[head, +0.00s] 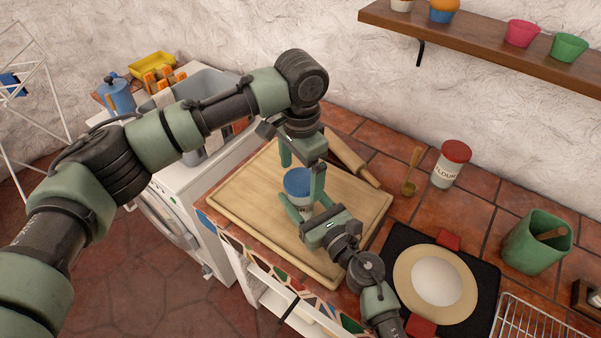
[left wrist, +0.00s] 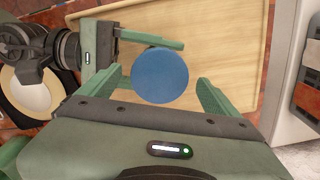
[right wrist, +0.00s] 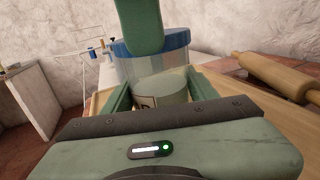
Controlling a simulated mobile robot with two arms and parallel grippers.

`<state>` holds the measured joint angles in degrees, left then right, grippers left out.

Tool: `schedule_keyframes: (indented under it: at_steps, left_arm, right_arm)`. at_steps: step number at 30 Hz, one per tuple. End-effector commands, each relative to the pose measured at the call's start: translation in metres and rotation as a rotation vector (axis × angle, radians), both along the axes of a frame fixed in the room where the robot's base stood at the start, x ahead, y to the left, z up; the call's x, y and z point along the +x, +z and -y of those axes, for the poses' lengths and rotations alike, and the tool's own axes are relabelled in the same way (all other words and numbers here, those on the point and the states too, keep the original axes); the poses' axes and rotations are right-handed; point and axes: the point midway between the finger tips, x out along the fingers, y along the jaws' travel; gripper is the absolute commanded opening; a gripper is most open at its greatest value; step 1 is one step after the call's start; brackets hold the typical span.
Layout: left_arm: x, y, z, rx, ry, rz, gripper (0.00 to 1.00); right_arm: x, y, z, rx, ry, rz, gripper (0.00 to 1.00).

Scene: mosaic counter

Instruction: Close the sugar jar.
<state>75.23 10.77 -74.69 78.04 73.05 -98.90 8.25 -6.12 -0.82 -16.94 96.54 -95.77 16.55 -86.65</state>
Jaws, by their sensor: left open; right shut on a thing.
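The sugar jar (head: 304,211) is a pale jar with a blue lid (head: 297,181) on top, upright over the wooden board. The lid shows as a blue disc in the left wrist view (left wrist: 160,75). I cannot tell whether it is fully seated. My right gripper (right wrist: 160,92) is shut on the jar's body, one finger on each side. My left gripper (left wrist: 160,82) is open and points down from above, its fingers on either side of the lid. One left finger hides part of the jar in the right wrist view. The jar's label is mostly hidden.
The wooden board (head: 235,205) lies under the jar, with a rolling pin (head: 352,160) at its far edge. A red-lidded flour jar (head: 447,170), a wooden spoon (head: 411,172), a plate (head: 400,283) and a green pot (head: 525,250) stand to the right.

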Motion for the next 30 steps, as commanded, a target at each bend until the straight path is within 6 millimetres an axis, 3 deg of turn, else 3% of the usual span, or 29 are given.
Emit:
schedule_keyframes:
  at_steps: [9, 19, 30]
  left_arm:
    - [0.0, 0.039, 0.001, -0.002, -0.001, 0.003, 0.92]
    - [0.0, 0.042, 0.001, -0.001, 0.01, 0.002, 0.88]
    - [0.0, 0.075, 0.0, -0.001, 0.331, 0.002, 0.88]
  right_arm:
    - [0.0, -0.001, 0.0, 0.0, 0.0, -0.001, 0.0]
    - [0.0, -0.001, 0.0, -0.001, 0.0, -0.001, 0.0]
    - [0.0, -0.001, 0.0, -0.001, 0.0, -0.001, 0.0]
